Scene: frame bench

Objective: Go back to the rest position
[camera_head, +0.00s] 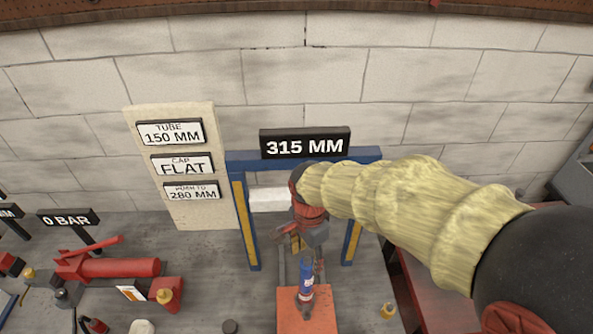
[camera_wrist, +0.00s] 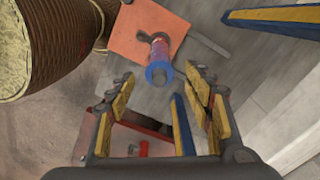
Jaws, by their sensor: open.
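My gripper (camera_head: 312,235) is in front of the blue frame (camera_head: 240,205), above the bench. In the wrist view my gripper (camera_wrist: 160,90) has its yellow-padded fingers spread apart, with nothing between the pads. A blue and red cylinder (camera_head: 306,275) stands upright on an orange plate (camera_head: 290,315), below my gripper. In the wrist view the cylinder (camera_wrist: 158,62) lies beyond the fingertips, apart from them, on the orange plate (camera_wrist: 130,35). My arm covers the right part of the frame.
A black 315 MM sign (camera_head: 305,143) tops the frame. A beige board (camera_head: 205,215) with TUBE, CAP and PUSH labels stands left of it. A red hand pump (camera_head: 115,268) lies left, by a 0 BAR sign (camera_head: 68,217). A red surface (camera_head: 440,290) is at right.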

